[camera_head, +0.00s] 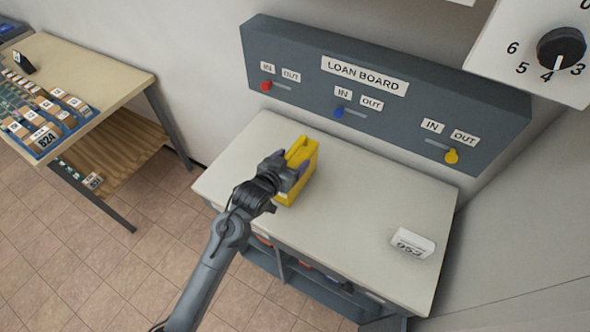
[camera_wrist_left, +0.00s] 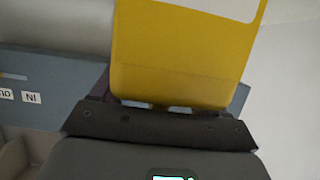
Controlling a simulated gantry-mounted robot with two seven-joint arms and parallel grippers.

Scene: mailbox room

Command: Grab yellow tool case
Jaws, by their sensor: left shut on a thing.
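The yellow tool case (camera_head: 301,165) is on or just above the pale table top in the head view; I cannot tell whether it touches the table. My left gripper (camera_head: 287,172) is at the case's upper part, shut on it. In the left wrist view the yellow case (camera_wrist_left: 180,55) fills the upper middle, right against my left gripper (camera_wrist_left: 165,112). The gripper hides part of the case in the head view. My right gripper is not in view.
The pale table (camera_head: 370,190) has clear room right of the case, with a white block marked 953 (camera_head: 412,243) near its right end. The grey loan board (camera_head: 380,95) stands behind. A side table (camera_head: 90,70) with a tray of small boxes (camera_head: 45,115) is at left.

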